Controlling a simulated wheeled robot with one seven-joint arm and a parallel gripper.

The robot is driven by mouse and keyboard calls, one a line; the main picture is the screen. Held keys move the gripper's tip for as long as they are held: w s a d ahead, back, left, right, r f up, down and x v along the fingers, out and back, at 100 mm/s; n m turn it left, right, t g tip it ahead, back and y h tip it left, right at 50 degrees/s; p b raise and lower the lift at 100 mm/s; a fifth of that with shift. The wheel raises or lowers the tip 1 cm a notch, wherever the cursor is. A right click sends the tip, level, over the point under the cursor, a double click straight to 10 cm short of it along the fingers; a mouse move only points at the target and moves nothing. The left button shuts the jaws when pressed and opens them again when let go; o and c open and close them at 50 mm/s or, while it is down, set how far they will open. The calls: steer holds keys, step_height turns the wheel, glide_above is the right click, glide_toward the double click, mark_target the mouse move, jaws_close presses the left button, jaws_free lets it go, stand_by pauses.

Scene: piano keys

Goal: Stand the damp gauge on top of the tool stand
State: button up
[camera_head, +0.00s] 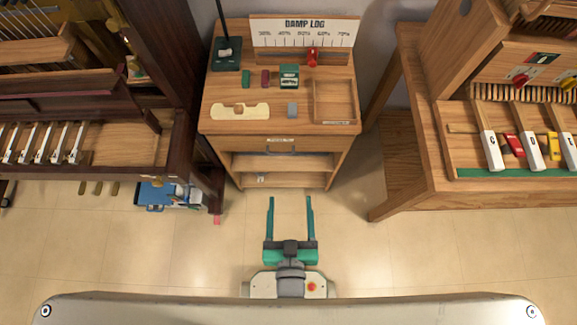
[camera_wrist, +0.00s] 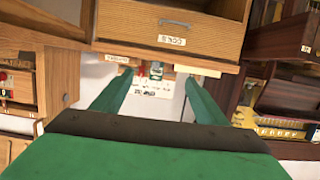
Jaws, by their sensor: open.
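A wooden cabinet (camera_head: 285,146) stands ahead of me; it may be the tool stand, but I cannot confirm that. A small dark green box with a pale face (camera_head: 289,77) stands on its top and looks like the damp gauge. It also shows, upside down and small, between the fingers in the wrist view (camera_wrist: 157,70). My gripper (camera_head: 290,198) is open and empty, in front of the cabinet and apart from it. Its two long green fingers (camera_wrist: 158,77) point toward the cabinet in the wrist view.
The cabinet top also holds a DAMP LOG board (camera_head: 278,33), a red marker (camera_head: 312,56), a dark green base with a rod (camera_head: 227,54), a cream piece (camera_head: 240,111), a grey block (camera_head: 292,110) and a shallow tray (camera_head: 336,121). Piano-key benches flank it. Floor before it is clear.

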steer(key=v, duration=0.7)
steer(key=shift+a+r, duration=0.2)
steer(key=shift+r, duration=0.25)
